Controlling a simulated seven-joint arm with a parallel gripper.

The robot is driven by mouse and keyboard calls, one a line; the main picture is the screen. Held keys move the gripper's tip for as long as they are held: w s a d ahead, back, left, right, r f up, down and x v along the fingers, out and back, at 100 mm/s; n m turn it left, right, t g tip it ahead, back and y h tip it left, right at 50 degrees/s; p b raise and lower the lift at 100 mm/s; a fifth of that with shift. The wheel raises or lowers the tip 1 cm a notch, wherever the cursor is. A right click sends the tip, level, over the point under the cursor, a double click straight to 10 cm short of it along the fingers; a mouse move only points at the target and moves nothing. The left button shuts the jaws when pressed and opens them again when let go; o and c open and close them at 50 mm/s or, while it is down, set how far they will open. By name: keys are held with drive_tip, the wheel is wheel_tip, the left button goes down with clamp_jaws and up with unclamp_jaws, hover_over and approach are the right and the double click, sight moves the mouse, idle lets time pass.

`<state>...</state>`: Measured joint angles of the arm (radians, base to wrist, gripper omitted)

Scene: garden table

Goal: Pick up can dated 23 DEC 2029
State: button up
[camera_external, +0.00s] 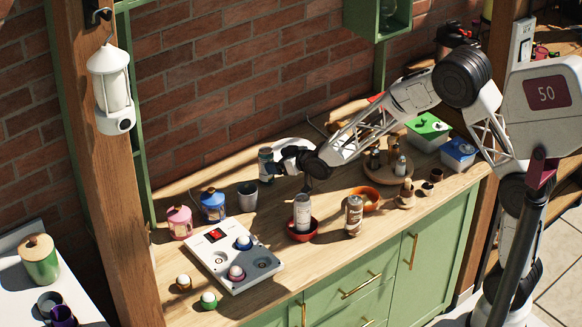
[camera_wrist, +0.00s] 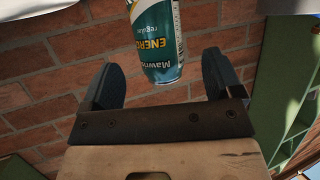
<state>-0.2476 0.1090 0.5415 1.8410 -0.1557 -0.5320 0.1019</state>
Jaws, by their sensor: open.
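A teal can (camera_wrist: 160,40) with "ENERGY" and "regular" on its label shows in the wrist view, its lettering upside down. It lies between and beyond the two spread fingers of my gripper (camera_wrist: 161,62), with a gap on each side. In the external view my gripper (camera_external: 276,164) is at the back of the table, and the teal can (camera_external: 265,160) is at its tip. I cannot tell whether it stands on the table. A pale grey can (camera_external: 303,210) stands in a red bowl (camera_external: 302,235). A brown can (camera_external: 354,215) stands to its right. No date is readable.
A grey cup (camera_external: 247,196) stands below my gripper. Blue (camera_external: 213,206) and pink (camera_external: 180,222) jars are to the left. A white panel (camera_external: 215,258) holds small round items. An orange bowl (camera_external: 366,198) and a round wooden tray (camera_external: 376,172) are right. The brick wall (camera_external: 230,85) is close behind.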

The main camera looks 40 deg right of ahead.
sight(266, 159)
drive_tip(key=shift+w+a+f, duration=0.1)
drive_tip(key=shift+w, duration=0.15)
drive_tip(key=shift+w, duration=0.1)
drive_tip(key=shift+x, duration=2.5)
drive_tip(key=shift+c, duration=0.2)
drive_tip(key=c, duration=1.1)
